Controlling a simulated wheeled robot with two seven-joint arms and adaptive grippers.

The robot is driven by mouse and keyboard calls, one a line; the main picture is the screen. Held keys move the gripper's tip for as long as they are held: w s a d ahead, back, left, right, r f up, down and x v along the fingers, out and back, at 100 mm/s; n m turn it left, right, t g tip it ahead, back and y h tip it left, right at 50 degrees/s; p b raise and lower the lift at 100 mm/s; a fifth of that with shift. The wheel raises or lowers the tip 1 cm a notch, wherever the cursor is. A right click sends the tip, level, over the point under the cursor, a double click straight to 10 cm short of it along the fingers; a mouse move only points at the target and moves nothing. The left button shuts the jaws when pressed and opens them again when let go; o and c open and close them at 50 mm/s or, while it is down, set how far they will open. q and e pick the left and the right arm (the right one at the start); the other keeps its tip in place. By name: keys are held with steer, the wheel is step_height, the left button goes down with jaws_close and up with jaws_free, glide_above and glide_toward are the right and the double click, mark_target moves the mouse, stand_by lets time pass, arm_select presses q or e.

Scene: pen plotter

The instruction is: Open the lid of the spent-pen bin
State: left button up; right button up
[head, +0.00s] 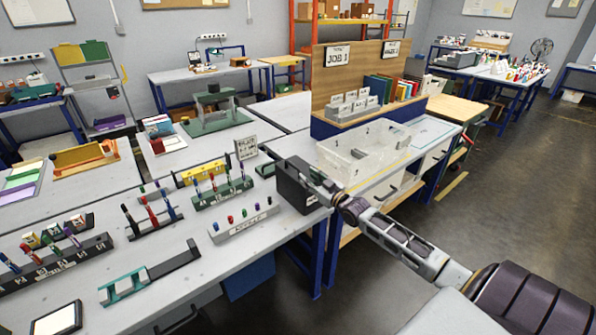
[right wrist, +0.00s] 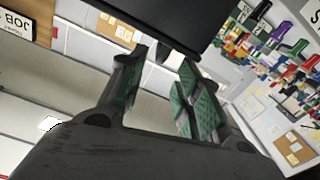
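The spent-pen bin (head: 293,187) is a dark box at the right end of the long grey table, and its top looks closed. My right gripper (head: 318,177) reaches in from the right and is at the bin's upper right side, hiding part of it. In the right wrist view, the dark bin (right wrist: 150,18) fills the top, with a small dark tab below its edge. The two green-padded fingers (right wrist: 160,82) stand apart, with the tab near the gap between their tips. I cannot tell whether they touch it. My left gripper is not in view.
Pen racks (head: 222,192) and a white pen block (head: 244,224) stand left of the bin. A small sign (head: 246,148) stands behind them. A clear plastic tub (head: 362,148) is on the table behind my right gripper.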

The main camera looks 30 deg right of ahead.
mark_target(300, 171)
steer(key=shift+w+a, duration=0.15)
steer(key=shift+w, duration=1.7)
steer(key=shift+w+a, duration=0.15)
steer(key=shift+w, duration=1.65)
jaws_close()
steer(key=shift+r, duration=0.1)
